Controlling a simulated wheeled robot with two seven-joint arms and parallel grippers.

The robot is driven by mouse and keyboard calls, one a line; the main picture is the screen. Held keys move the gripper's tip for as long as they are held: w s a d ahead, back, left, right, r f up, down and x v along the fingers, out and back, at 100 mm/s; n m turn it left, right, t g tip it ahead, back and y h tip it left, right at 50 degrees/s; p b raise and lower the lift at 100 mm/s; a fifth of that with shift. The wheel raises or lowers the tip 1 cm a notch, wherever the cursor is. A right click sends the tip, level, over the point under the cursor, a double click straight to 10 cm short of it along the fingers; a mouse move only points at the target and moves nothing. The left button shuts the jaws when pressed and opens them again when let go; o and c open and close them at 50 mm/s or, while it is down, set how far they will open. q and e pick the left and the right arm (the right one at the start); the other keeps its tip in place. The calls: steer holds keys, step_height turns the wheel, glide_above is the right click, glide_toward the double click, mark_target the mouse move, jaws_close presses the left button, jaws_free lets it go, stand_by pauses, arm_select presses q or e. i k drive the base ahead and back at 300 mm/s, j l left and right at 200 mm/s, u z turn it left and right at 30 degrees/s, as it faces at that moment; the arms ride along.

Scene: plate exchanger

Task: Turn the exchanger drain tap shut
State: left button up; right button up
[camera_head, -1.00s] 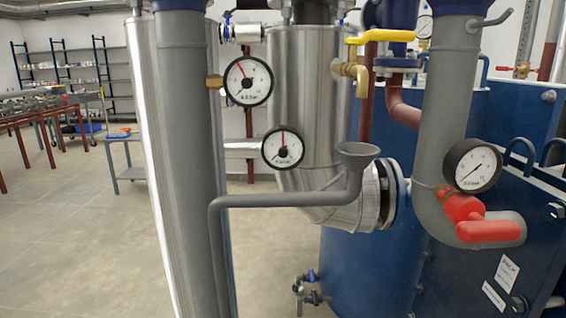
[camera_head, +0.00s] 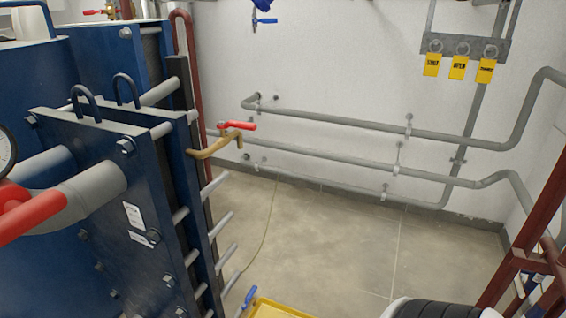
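The blue plate exchanger (camera_head: 95,185) fills the left of the head view. A brass tap (camera_head: 215,145) with a red lever (camera_head: 237,125) sticks out beyond its right side. A small blue lever (camera_head: 249,296) shows low down, right of the exchanger's foot, beside a yellow tray; what it is fixed to is hard to see. A larger red handle (camera_head: 33,211) is on the grey pipe at the left edge. I cannot tell from this view which is the drain tap. Neither of my grippers is in view.
Tie bars (camera_head: 222,225) stick out along the exchanger's right side. A yellow tray (camera_head: 275,308) is on the floor at the bottom. Grey pipes (camera_head: 330,118) run along the wall, with yellow tags (camera_head: 458,67) above. A dark red frame (camera_head: 520,245) stands right. The middle floor is clear.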

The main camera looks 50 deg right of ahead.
mark_target(244, 306)
steer(key=i+l+z, duration=0.1)
steer(key=l+z, duration=0.2)
steer(key=i+l+z, duration=0.1)
steer(key=l+z, duration=0.25)
steer(key=i+l+z, duration=0.15)
steer(key=z, duration=0.15)
steer(key=i+j+u, duration=0.2)
steer(key=j, duration=0.2)
steer(key=k, duration=0.1)
